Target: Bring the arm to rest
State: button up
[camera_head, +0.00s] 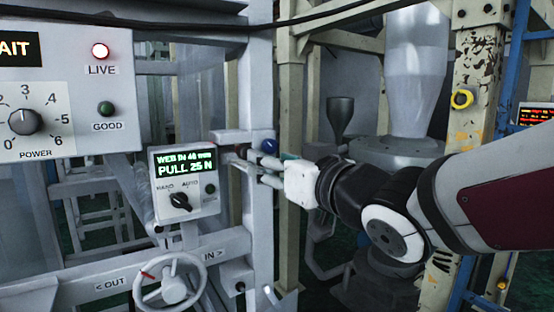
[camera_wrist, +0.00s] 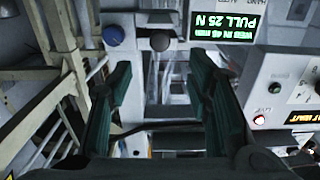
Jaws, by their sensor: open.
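My gripper (camera_head: 262,173) reaches in from the right in the head view, its fingers pointing left, close to the upright post beside the small control box. The wrist view shows its two green-padded fingers (camera_wrist: 162,95) spread wide with nothing between them. A dark round knob (camera_wrist: 160,41) and a blue knob (camera_wrist: 114,35) lie beyond the fingertips there. The blue knob (camera_head: 269,146) also shows just above the gripper in the head view. The arm is stretched out, bent at the black and white wrist joint.
The small control box (camera_head: 186,184) reads "PULL 25 N". Below it is a handwheel (camera_head: 168,284) marked OUT and IN. A larger panel (camera_head: 62,90) at upper left has a lit red LIVE lamp and a POWER dial. A yellow-beige post (camera_head: 470,130) stands behind my arm.

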jog(key=shift+s, duration=0.1)
jog(key=s+d+f+m+g+h, duration=0.1)
jog(key=s+d+f+m+h, duration=0.1)
jog(key=d+f+h, duration=0.35)
jog(key=s+d+f+m+g+h, duration=0.1)
jog(key=d+f+m+h, duration=0.15)
jog(key=d, duration=0.65)
jog(key=s+d+f+m+g+h, duration=0.1)
jog(key=s+d+f+g, duration=0.2)
jog(key=s, duration=0.5)
jog(key=s+d+f+m+g+h+b, duration=0.1)
jog(key=s+d+f+g, duration=0.2)
jog(key=s+f, duration=0.3)
jog(key=s+g, duration=0.1)
jog(key=s, duration=0.2)
jog(key=shift+d+f, duration=0.2)
jog(key=shift+f, duration=0.05)
